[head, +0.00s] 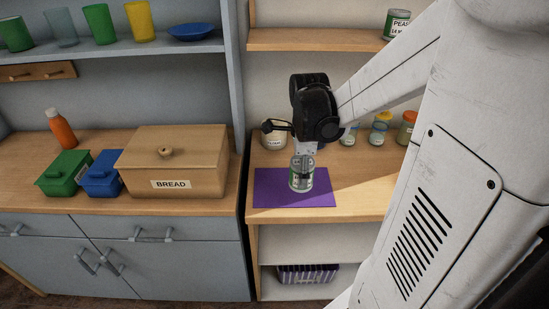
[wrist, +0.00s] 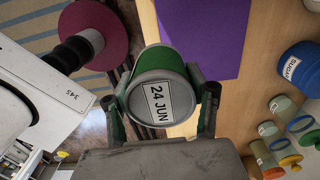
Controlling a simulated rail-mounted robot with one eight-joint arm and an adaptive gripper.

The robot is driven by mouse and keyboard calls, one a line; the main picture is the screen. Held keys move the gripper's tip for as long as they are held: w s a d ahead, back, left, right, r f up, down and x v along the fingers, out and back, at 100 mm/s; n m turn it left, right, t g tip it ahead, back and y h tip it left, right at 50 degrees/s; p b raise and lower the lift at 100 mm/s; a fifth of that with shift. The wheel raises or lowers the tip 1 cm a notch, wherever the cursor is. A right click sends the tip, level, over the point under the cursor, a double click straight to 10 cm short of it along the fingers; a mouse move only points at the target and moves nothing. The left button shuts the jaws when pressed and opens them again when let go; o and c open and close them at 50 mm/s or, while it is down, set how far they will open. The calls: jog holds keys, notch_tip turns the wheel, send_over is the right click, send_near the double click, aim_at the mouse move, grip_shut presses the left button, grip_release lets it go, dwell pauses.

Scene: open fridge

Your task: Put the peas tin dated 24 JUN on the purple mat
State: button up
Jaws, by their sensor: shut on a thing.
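The green peas tin (head: 301,180) is held upright in my gripper (head: 304,160), which is shut on it from above. In the wrist view the tin (wrist: 160,62) shows a grey lid labelled 24 JUN, between the two fingers of my gripper (wrist: 163,98). The purple mat (head: 265,188) lies on the wooden shelf, and the tin appears in front of its middle in the head view. In the wrist view the mat (wrist: 215,35) is behind and right of the tin. Whether the tin's base touches the mat is hard to tell.
Another peas tin (head: 396,24) stands on the upper shelf. A bread box (head: 175,162) is on the counter to the left. The shelf's front edge is close to the mat.

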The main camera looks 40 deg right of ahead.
jog(key=w+d+f, duration=0.1)
jog(key=d+f, duration=0.1)
jog(key=d, duration=0.1)
jog(key=w+d+f, duration=0.2)
jog(key=d, duration=0.1)
jog(key=w+d+f, duration=0.2)
jog(key=d, duration=0.1)
jog(key=shift+d+f, duration=0.2)
jog(key=shift+f, duration=1.95)
jog(key=shift+f+b, duration=0.15)
jog(key=shift+b, duration=0.15)
jog(key=o, duration=1.6)
jog(key=shift+c, duration=0.2)
